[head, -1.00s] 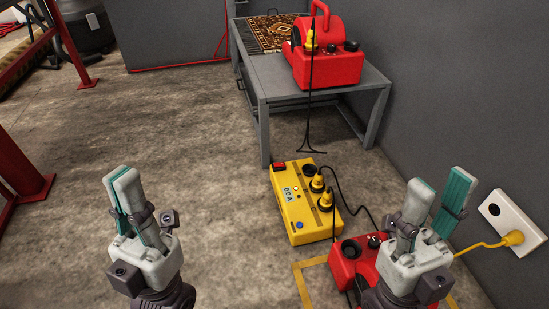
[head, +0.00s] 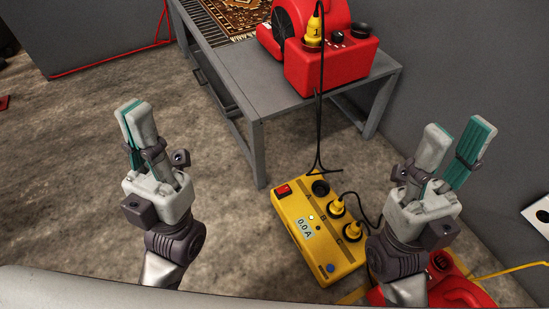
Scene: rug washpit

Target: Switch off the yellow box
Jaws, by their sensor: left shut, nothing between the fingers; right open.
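The yellow box (head: 318,235) lies on the concrete floor in front of the grey table. It has a red rocker switch (head: 283,189) at its far left corner, a small display reading 0.0 A, a blue button and a lit white spot. One socket is empty and two yellow plugs sit in the others. My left gripper (head: 136,108) is shut and empty, raised to the left of the box. My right gripper (head: 457,135) is open and empty, to the right of the box.
A grey table (head: 258,103) holds a red machine (head: 330,65) with a yellow plug and hanging black cable, and a patterned rug (head: 232,15). Another red device (head: 455,285) sits on the floor at lower right, partly behind my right arm. A white wall outlet (head: 540,215) is at the right edge.

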